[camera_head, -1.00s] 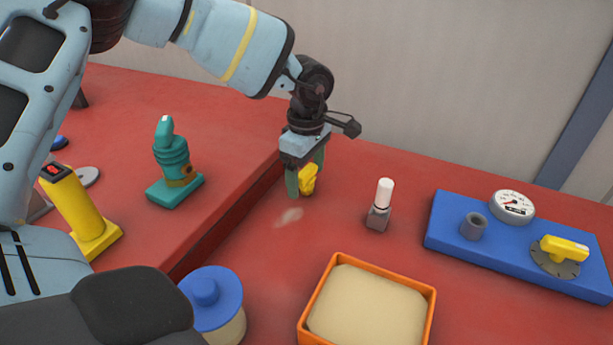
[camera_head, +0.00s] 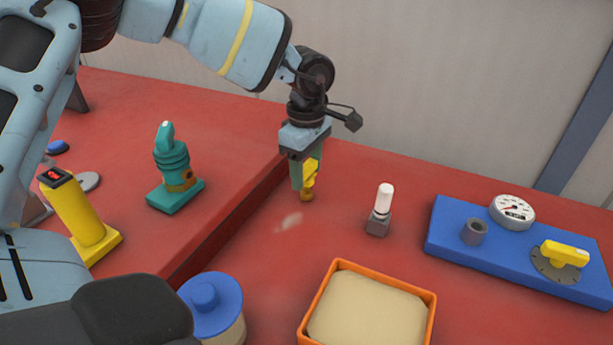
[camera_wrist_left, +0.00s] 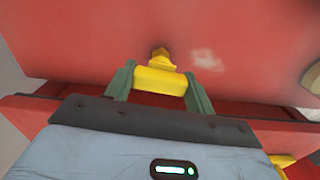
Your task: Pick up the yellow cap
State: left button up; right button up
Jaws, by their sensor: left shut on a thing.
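In the left wrist view the yellow cap (camera_wrist_left: 160,81) spans the gap between both fingers, with the brass part pointing away from the gripper. My left gripper is shut on the cap. Whether the brass part touches the surface is hard to tell. My right gripper is not in view.
A white-topped grey post (camera_head: 381,210) stands right of the gripper. An orange tray (camera_head: 430,316) is in front, with a blue-lidded jar (camera_head: 214,299) beside it. A blue panel (camera_head: 520,252) lies right. A teal device (camera_head: 174,170) and a yellow post (camera_head: 82,215) stand on the left ledge.

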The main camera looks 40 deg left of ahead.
aim_at(306, 165)
pick_arm(q)
notch_tip(306, 165, up, 8)
jog(key=shift+f, duration=0.15)
